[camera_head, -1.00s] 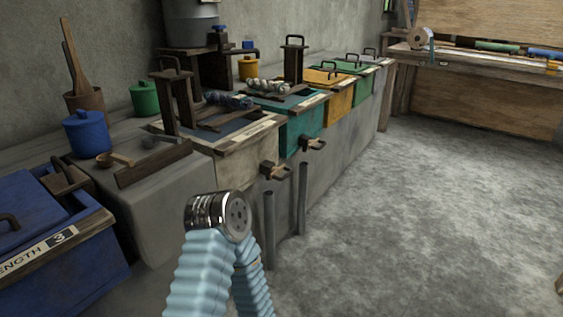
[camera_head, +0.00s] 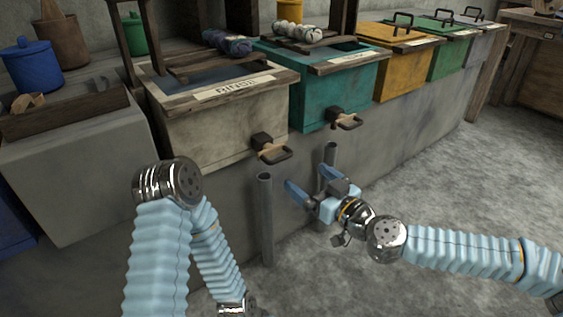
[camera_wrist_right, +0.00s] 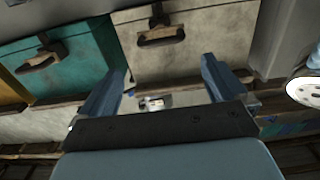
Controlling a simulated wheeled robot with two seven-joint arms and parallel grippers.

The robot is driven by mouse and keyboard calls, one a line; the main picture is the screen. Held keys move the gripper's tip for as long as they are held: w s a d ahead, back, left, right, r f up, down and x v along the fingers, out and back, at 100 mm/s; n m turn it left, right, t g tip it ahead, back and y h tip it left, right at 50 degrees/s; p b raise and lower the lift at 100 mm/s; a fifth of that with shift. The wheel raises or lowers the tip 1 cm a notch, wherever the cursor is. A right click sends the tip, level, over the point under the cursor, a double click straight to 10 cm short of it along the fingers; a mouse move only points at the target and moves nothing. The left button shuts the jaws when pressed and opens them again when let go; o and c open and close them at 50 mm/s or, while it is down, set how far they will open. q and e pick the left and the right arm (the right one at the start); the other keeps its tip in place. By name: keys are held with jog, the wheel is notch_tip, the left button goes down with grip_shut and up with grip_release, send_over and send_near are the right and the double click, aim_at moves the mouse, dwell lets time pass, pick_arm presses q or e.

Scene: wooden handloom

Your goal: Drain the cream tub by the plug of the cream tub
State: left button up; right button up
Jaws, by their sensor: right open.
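The cream tub (camera_head: 225,128), marked RINSE, stands on the concrete ledge in the head view, with dark liquid inside. Its plug (camera_head: 272,152), a dark block with a looped handle, sticks out of its front face. In the right wrist view the plug (camera_wrist_right: 160,35) shows beyond and between the fingers, on the cream tub's face (camera_wrist_right: 205,55). My right gripper (camera_head: 308,180) is open and empty, below and right of the plug and apart from it. It also shows in the wrist view (camera_wrist_right: 165,72). My left arm is in the head view, but its gripper is not.
A teal tub (camera_head: 315,92) with its own plug (camera_head: 345,118) stands right of the cream tub. Yellow (camera_head: 388,75) and green (camera_head: 447,62) tubs follow. An upright grey pipe (camera_head: 265,215) rises below the cream tub's plug. Open floor lies at the right.

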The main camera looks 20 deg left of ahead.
aim_at(282, 158)
jog(key=x, duration=1.1)
jog(key=shift+a, duration=0.1)
jog(key=c, duration=1.1)
jog(key=shift+b+v, duration=0.7)
jog(key=shift+v, duration=0.35)
jog(key=shift+c, duration=0.3)
jog(key=shift+s+d, duration=0.2)
jog(key=shift+d, duration=0.1)
jog(key=o, duration=1.2)
jog(key=shift+c, duration=0.2)
